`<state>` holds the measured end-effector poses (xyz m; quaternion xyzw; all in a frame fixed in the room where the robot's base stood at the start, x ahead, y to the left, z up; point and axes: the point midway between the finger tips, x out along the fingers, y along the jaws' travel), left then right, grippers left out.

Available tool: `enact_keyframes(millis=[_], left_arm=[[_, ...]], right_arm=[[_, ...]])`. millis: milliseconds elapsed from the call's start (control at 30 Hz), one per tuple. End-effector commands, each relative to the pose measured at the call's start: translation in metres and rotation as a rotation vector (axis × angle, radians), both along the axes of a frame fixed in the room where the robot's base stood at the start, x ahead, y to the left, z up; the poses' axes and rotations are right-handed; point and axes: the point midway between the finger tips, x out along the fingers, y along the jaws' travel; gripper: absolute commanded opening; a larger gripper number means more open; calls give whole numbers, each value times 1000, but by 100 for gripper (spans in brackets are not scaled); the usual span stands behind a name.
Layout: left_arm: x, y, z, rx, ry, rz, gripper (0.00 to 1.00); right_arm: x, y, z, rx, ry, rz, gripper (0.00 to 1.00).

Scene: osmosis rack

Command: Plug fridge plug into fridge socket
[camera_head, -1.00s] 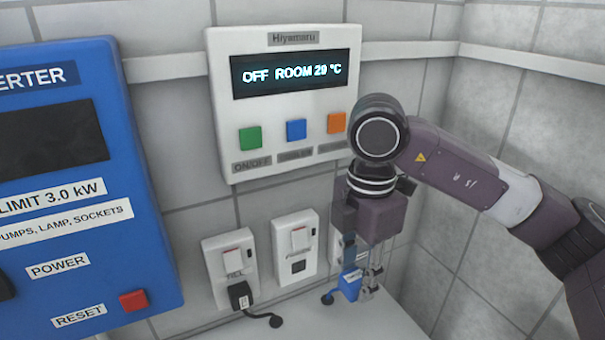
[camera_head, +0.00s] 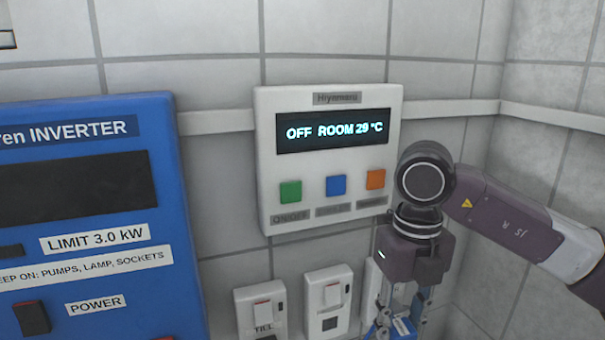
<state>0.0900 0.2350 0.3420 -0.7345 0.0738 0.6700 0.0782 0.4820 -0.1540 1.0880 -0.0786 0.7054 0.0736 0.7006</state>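My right gripper (camera_head: 403,312) points down at the lower right of the head view, in front of the right-hand wall socket (camera_head: 371,294). A blue plug (camera_head: 382,332) with a white label shows at its fingertips, at the bottom edge of the picture. The fingers stand apart on either side of the plug; whether they grip it I cannot tell. The label is too small to read. The right-hand socket is mostly hidden by the gripper. A middle socket (camera_head: 328,306) looks empty, and a left socket (camera_head: 261,309) is labelled TILL. My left gripper is out of view.
A white panel (camera_head: 268,160) reading OFF ROOM 29 °C hangs above the sockets, with green, blue and orange buttons. A large blue inverter box (camera_head: 165,230) juts out at left. A tiled side wall (camera_head: 555,130) stands at right.

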Motion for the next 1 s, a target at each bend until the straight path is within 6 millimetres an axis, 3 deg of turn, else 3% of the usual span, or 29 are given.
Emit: enact_keyframes(millis=[1000], left_arm=[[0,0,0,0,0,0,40]], right_arm=[[22,-19,17,10,11,1616,8]])
